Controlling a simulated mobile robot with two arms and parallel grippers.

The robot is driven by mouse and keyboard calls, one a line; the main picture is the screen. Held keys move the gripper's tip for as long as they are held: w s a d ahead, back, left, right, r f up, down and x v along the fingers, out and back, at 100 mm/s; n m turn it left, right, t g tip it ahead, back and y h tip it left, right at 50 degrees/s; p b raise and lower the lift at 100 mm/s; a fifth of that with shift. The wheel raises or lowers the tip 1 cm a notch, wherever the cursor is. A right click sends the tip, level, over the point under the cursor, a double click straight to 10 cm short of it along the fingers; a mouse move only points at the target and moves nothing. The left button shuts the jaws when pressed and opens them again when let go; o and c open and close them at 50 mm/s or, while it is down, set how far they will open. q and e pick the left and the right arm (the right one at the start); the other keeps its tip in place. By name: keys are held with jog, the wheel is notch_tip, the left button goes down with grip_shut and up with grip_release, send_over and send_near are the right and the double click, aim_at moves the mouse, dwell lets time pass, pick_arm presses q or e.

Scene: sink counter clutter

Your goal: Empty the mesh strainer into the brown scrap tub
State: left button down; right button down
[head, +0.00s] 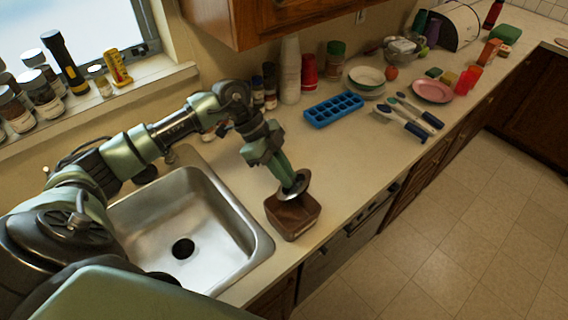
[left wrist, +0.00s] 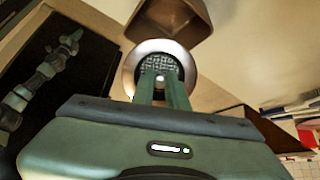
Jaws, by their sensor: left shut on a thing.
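The mesh strainer (head: 297,184) has a shiny metal rim and hangs tilted over the brown scrap tub (head: 291,224). My left gripper (head: 283,170) is shut on the strainer and holds it at the tub's back edge, just above the opening. In the left wrist view the strainer's grey mesh and rim (left wrist: 130,66) show in front of the fingers (left wrist: 163,88), with the brown tub (left wrist: 205,22) beyond. I cannot tell what is in the strainer or the tub. My right gripper is not in view.
The steel sink (head: 240,230) lies left of the tub, and the counter's front edge is close on its right. A blue ice tray (head: 333,110), stacked bowls (head: 366,78) and utensils (head: 412,118) stand farther back. Bare counter lies between the tub and the tray.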

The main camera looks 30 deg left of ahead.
aim_at(294, 180)
pick_arm(q)
jog(key=shift+w+d+r+y+b, duration=0.1)
jog(key=shift+d+r+y+b, duration=0.3)
jog(key=shift+y, duration=0.4)
jog(key=shift+d+y, duration=0.1)
jog(key=shift+y, duration=0.6)
jog(key=r+y, duration=0.1)
jog(key=d+r+y, duration=0.1)
jog(key=y, duration=0.1)
jog(key=shift+w+r+g, duration=0.15)
jog(key=shift+g, duration=0.25)
jog(key=shift+r+y, duration=0.85)
jog(key=shift+y, duration=0.15)
